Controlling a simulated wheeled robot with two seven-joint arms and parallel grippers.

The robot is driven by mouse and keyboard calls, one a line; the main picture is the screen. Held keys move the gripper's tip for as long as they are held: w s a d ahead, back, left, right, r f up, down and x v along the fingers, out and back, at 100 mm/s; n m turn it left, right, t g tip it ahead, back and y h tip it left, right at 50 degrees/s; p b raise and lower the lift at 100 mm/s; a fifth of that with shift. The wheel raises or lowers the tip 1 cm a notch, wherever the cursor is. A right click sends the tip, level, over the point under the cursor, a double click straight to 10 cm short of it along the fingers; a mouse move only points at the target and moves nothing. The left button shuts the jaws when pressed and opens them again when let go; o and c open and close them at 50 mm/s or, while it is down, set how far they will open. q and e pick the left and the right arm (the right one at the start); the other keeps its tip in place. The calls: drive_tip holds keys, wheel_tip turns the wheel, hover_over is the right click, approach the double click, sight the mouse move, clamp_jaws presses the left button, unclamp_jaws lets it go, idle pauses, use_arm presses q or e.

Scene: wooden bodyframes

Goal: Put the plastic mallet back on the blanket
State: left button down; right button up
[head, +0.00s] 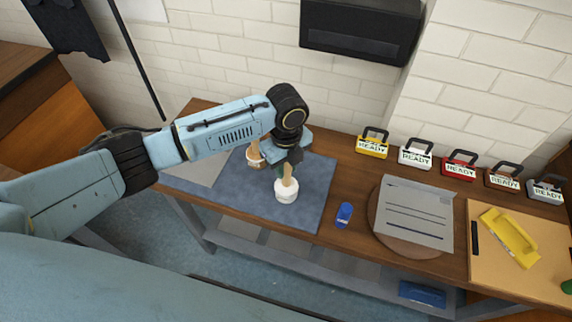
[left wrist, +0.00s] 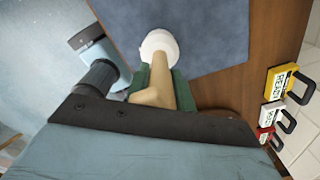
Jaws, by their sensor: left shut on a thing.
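My left gripper (head: 287,168) is shut on the wooden handle of a white-headed mallet (head: 287,190). The mallet's white head points down over the front right part of the blue-grey blanket (head: 313,190); I cannot tell if it touches the cloth. In the left wrist view, the green finger pads of my left gripper (left wrist: 160,85) clasp the pale handle, with the white mallet head (left wrist: 158,43) beyond them against the blanket (left wrist: 215,35). A second mallet-like tool (head: 254,156) with a pale head and wooden handle is on the blanket, partly hidden by my gripper. My right gripper is not in view.
A blue container (head: 344,214) stands on the wooden bench right of the blanket. Further right are a round board with a grey sheet (head: 415,212) and a tan board with a yellow tool (head: 510,238). Several READY-labelled tags (head: 415,154) line the back. A grey sheet (head: 203,172) lies left.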

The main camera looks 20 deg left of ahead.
use_arm(q)
drive_tip(key=shift+f, duration=0.15)
drive_tip(key=c, duration=1.2)
unclamp_jaws()
wheel_tip(320, 180, up, 12)
drive_tip(key=shift+r, duration=0.2)
